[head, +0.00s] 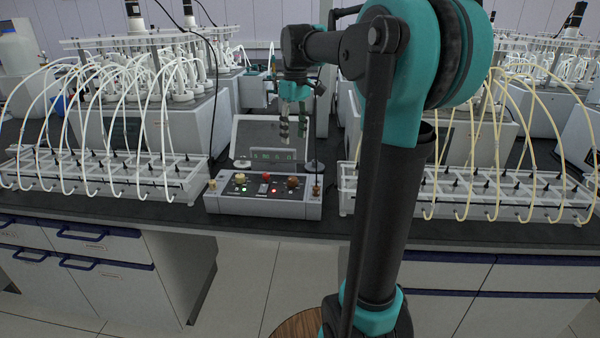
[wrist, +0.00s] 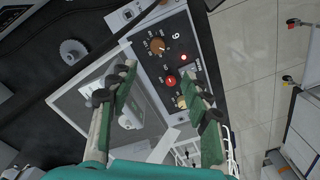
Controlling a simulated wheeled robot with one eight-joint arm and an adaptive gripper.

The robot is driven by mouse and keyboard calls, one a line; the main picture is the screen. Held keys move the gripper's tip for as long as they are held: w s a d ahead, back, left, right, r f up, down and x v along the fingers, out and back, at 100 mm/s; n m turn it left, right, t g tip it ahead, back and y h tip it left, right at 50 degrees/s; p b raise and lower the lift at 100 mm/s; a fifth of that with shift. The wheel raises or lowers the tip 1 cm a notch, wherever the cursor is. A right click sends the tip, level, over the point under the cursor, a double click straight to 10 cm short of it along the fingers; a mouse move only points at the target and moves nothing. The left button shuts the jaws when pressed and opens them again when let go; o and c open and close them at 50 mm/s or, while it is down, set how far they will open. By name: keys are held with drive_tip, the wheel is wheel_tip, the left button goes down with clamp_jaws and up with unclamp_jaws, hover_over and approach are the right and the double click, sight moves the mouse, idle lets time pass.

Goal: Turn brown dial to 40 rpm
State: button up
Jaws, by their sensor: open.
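The control box (head: 263,203) stands at the front edge of the bench, with a row of coloured controls on its sloped top. The brown dial (head: 292,182) is at the right of that row. In the wrist view the brown dial (wrist: 158,46) sits at the upper end of the panel with small white markings around it; its setting is too small to read. My gripper (head: 292,140) hangs above and behind the box, pointing down. In the wrist view my gripper (wrist: 160,80) is open and empty, its fingers apart from the dial.
A red button (wrist: 170,80) and a cream knob (wrist: 182,103) share the panel. A tilted screen (head: 270,139) stands behind the box. Tube racks (head: 100,178) with white tubing flank it on the left, another rack (head: 470,195) on the right. Open floor lies in front.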

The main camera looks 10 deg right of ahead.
sight(293, 178)
drive_tip(key=f, duration=1.5)
drive_tip(key=shift+w+a+f, duration=0.15)
drive_tip(key=shift+w+a, duration=0.05)
drive_tip(key=shift+w, duration=0.1)
clamp_jaws()
